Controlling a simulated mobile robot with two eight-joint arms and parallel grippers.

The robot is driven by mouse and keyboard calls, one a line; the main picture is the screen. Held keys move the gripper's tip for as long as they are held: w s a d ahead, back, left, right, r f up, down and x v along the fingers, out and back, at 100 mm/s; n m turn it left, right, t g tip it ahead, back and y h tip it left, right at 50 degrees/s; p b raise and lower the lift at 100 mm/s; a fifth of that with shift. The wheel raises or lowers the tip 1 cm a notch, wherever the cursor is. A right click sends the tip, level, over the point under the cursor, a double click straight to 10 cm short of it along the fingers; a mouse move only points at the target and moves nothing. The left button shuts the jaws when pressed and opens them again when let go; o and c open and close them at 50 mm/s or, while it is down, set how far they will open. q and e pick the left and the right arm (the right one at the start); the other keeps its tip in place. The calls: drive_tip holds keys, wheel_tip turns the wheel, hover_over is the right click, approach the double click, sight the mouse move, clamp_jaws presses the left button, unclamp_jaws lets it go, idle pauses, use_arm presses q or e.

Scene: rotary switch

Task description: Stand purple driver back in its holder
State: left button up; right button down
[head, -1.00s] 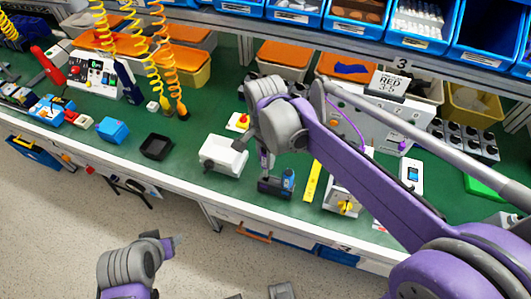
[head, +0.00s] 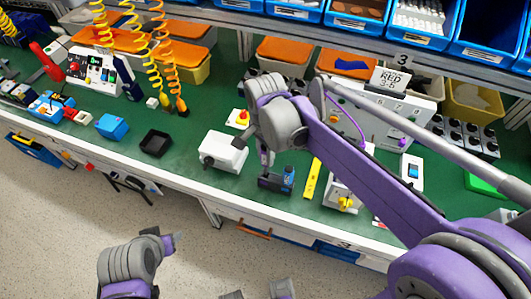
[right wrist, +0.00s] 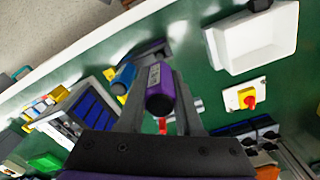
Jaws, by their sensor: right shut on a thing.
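The purple driver (right wrist: 160,92) is between the fingers of my right gripper (right wrist: 162,100), which is shut on it. In the right wrist view its handle end faces the camera, and its shaft is hidden. The dark holder (head: 269,183) stands near the bench's front edge, just below my right gripper (head: 265,160) in the head view. A blue driver (head: 288,176) stands at the holder's right end; it also shows in the right wrist view (right wrist: 123,78). I cannot tell whether the purple driver's tip is in the holder. My left gripper (head: 170,242) is low, off the bench; its fingers are unclear.
A white box (head: 222,152) stands left of the holder, with a red and yellow switch (head: 239,118) behind it. A yellow strip (head: 312,179) lies right of the holder. A panel with a yellow knob (head: 346,203) stands further right. A black tray (head: 155,143) is further left.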

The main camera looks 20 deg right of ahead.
sight(266, 173)
drive_tip(key=shift+f, duration=0.25)
drive_tip(key=shift+f+b, duration=2.25)
drive_tip(key=shift+f, duration=1.05)
drive_tip(key=c, duration=0.5)
unclamp_jaws()
drive_tip(key=shift+r, duration=0.1)
wheel_tip(266, 173, up, 11)
drive_tip(key=shift+f+p, duration=0.15)
drive_tip(key=shift+p, duration=0.45)
